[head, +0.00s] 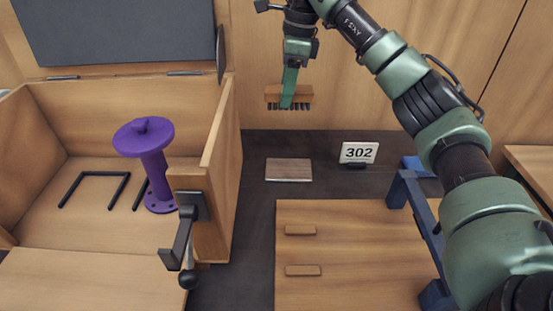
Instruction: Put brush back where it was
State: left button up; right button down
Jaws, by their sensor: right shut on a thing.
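The brush (300,94) has a wooden block with dark bristles pointing down. My right gripper (289,88) comes in from the top right and is shut on the brush, holding it up in front of the wooden back wall. Its fingers cover part of the wooden block. Below the brush a flat wooden plate (288,170) lies on the dark surface, with nothing on it. My left gripper does not show.
An open wooden box (216,150) at left holds a purple flanged pipe (153,165), with a black latch at its front corner. A "302" sign (358,153) stands right of the plate. A wooden board (350,255) with two small blocks and a blue frame (398,188) are nearer.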

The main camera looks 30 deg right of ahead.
jog(key=shift+f, duration=0.1)
notch_tip(320, 180, down, 15)
jog(key=shift+f+p, duration=0.1)
jog(key=shift+p, duration=0.45)
notch_tip(320, 180, down, 4)
jog(key=shift+s+r+p, duration=0.1)
jog(key=shift+p, duration=0.2)
jog(key=shift+f, duration=0.3)
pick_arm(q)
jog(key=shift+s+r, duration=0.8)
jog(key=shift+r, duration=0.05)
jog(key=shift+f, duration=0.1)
pick_arm(e)
jog(key=c, duration=0.9)
grip_release()
jog(key=shift+f, duration=0.1)
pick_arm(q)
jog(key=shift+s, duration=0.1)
pick_arm(e)
jog(key=shift+o, duration=0.2)
